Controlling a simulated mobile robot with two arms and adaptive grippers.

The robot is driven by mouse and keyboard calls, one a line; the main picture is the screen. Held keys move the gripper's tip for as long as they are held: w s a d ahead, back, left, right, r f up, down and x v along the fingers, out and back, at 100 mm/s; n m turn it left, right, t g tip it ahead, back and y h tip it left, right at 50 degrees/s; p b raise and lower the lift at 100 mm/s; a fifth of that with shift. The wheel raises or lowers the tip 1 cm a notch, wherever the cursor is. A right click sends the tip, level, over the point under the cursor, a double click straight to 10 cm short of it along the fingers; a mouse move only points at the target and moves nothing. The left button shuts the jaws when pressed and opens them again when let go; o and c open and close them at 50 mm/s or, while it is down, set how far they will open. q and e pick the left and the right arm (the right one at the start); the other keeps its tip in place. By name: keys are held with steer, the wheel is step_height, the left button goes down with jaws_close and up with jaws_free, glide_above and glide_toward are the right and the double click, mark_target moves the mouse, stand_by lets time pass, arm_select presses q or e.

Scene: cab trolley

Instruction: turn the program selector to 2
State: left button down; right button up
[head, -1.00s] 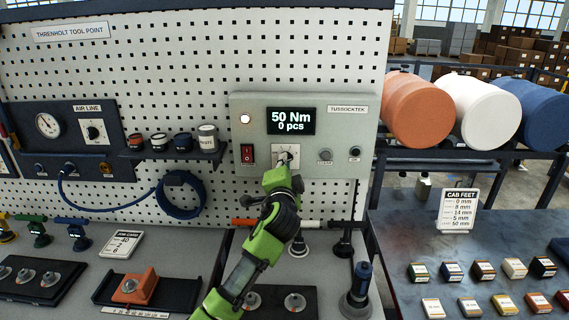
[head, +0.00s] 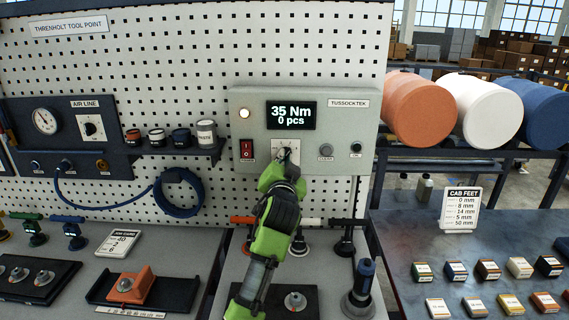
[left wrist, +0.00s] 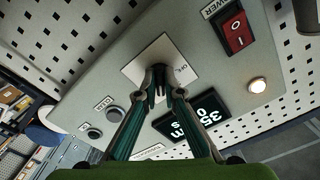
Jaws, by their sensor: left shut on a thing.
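The grey TUSSOCKTEK control box (head: 240,118) hangs on the pegboard. The program selector's pale plate (head: 293,145) is on its front, below the display (head: 291,115), which reads 35 Nm, 0 pcs. My left gripper (head: 283,160) reaches up to the plate and is shut on the selector knob, mostly hidden in the head view. In the left wrist view the fingertips (left wrist: 158,75) close on the dark knob at the centre of the tilted plate (left wrist: 138,67). The plate's markings are mostly hidden or too small, so the setting cannot be read. My right gripper is not in view.
A red power switch (head: 247,149) is left of the selector. Two round buttons, one of them here (head: 326,149), are to its right. A tool (head: 362,281) stands on the bench below.

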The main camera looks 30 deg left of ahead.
arm_select(q)
steer(key=shift+n+b, duration=0.3)
steer(key=shift+n, duration=0.9)
steer(key=c, duration=2.2)
jaws_free()
steer(key=shift+o, duration=0.2)
steer(key=shift+w, duration=0.1)
steer(key=v, duration=1.2)
